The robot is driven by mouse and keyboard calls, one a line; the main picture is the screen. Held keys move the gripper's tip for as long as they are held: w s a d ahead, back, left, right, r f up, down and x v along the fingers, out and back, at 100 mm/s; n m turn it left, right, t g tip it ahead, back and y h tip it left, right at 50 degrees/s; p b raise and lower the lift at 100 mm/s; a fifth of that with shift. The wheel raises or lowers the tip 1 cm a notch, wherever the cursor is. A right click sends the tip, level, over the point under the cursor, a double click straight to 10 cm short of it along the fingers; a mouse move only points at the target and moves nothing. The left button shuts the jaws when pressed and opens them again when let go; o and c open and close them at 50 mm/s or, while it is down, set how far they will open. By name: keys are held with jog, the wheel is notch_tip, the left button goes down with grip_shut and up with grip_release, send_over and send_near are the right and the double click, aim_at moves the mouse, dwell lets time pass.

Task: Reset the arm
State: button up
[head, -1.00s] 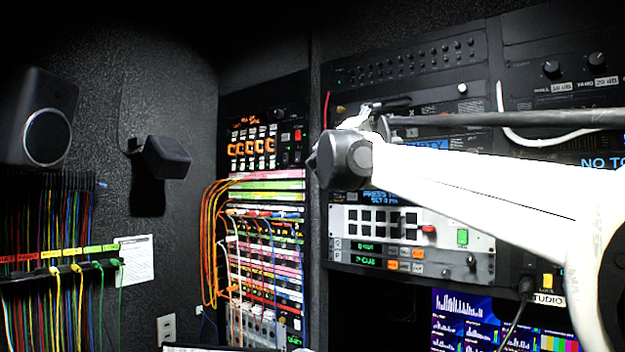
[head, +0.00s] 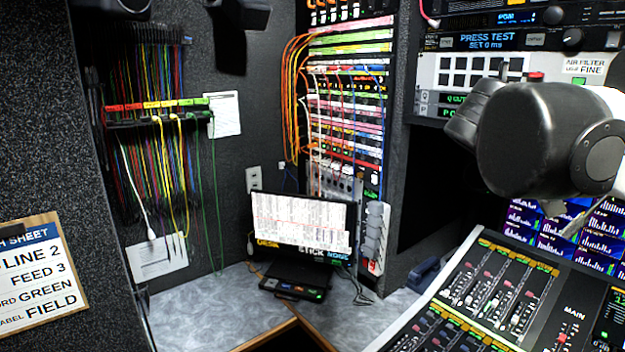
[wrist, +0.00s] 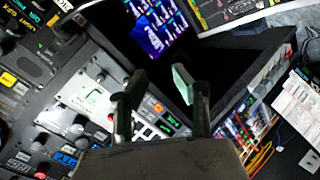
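My gripper (wrist: 158,80) shows in the wrist view with its two fingers apart and nothing between them. The fingertips hang in front of the rack panels and appear clear of them; the exact gap is hard to judge. In the head view, a dark grey rounded part of my arm (head: 545,138) fills the right side, in front of the rack and screens. The gripper's fingers cannot be made out in the head view.
The mixing console (head: 490,305) lies below my arm at the lower right. A small monitor (head: 300,222) stands on the grey corner desk (head: 215,305). The patch bay (head: 345,110) with looped cables, hanging cables and a cue sheet (head: 38,265) are farther left.

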jog(key=s+a+f+y+b, duration=0.1)
jog(key=s+a+f+y, duration=0.2)
jog(key=f, duration=0.7)
jog(key=s+a+f+m+y+b, duration=0.1)
jog(key=s+a+f+y+b, duration=0.1)
jog(key=s+a+f, duration=0.5)
jog(key=s+a+f+y+b, duration=0.2)
jog(key=s+a+f+y, duration=0.3)
jog(key=f, duration=1)
jog(key=shift+s+a+m+g, duration=0.3)
jog(key=shift+s+a, duration=0.05)
jog(key=shift+a, duration=0.4)
